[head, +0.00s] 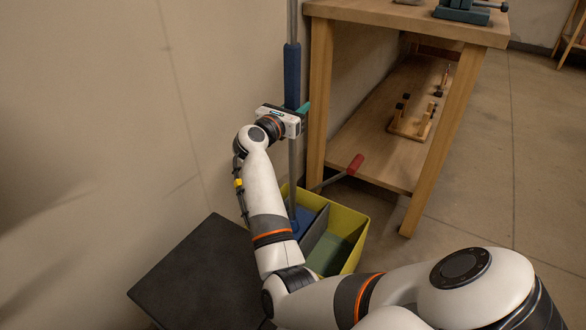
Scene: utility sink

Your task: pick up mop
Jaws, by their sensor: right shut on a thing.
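The mop stands upright against the corner by the wall, its grey pole with a blue sleeve (291,75) rising out of the top of the head view. Its lower end goes down into a yellow-green bucket (358,226), where a blue part shows at the bottom of the pole. My right gripper (299,110) is shut on the pole around the lower end of the blue sleeve. The fingertips are partly hidden behind the gripper body. My left gripper is not in the view.
A wooden workbench (400,16) stands right of the mop, with a vise (462,11) on top and tools on its lower shelf (370,150). A dark flat panel (195,275) lies left of the bucket. Open floor lies right.

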